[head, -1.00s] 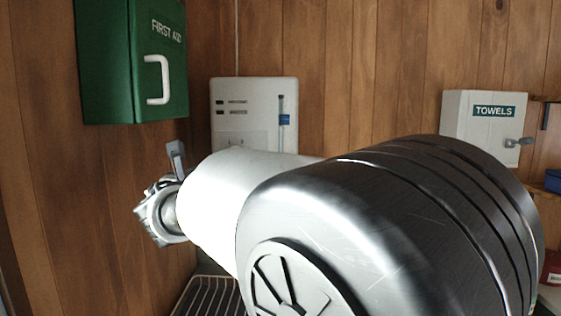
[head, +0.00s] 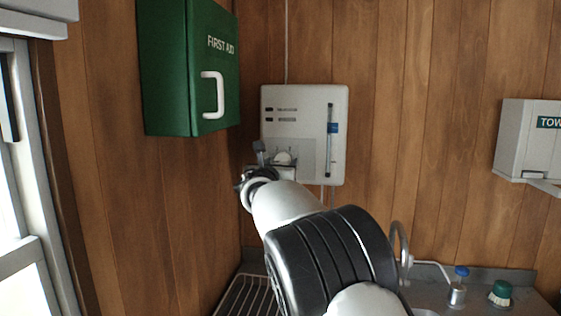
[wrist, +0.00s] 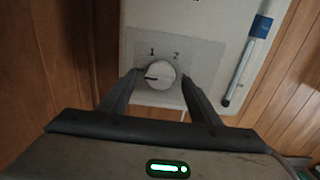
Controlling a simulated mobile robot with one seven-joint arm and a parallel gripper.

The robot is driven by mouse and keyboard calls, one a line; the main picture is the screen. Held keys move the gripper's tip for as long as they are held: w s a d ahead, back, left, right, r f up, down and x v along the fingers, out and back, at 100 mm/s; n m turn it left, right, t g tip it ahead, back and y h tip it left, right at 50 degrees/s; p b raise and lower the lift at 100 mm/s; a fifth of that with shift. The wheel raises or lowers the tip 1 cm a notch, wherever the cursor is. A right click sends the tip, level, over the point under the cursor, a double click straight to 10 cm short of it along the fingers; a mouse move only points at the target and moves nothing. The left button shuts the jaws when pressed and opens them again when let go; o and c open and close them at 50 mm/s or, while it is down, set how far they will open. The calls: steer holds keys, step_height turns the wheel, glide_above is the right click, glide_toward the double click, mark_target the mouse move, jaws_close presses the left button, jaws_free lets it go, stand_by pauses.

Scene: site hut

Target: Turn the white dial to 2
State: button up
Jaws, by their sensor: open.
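The white dial (wrist: 161,74) is a round knob on a grey plate (wrist: 200,52) of the white wall unit (head: 305,104). The numbers 1 and 2 are printed above it. A dark mark on the dial points left, below the 1, not at the 2. In the wrist view my gripper (wrist: 160,76) is open, with one finger on each side of the dial. I cannot tell whether either finger touches it. In the head view the dial (head: 284,158) shows just beyond my gripper (head: 256,165), partly hidden by my arm.
A green first aid cabinet (head: 190,75) hangs close by at upper left. The unit has a vertical tube with a blue slider (head: 332,128). A wire rack (head: 245,297) lies below. A towel box (head: 528,140) is at right, above a brush (head: 500,294) and bottle (head: 457,290).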

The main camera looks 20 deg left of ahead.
steer(key=shift+w, duration=0.1)
steer(key=c, duration=1)
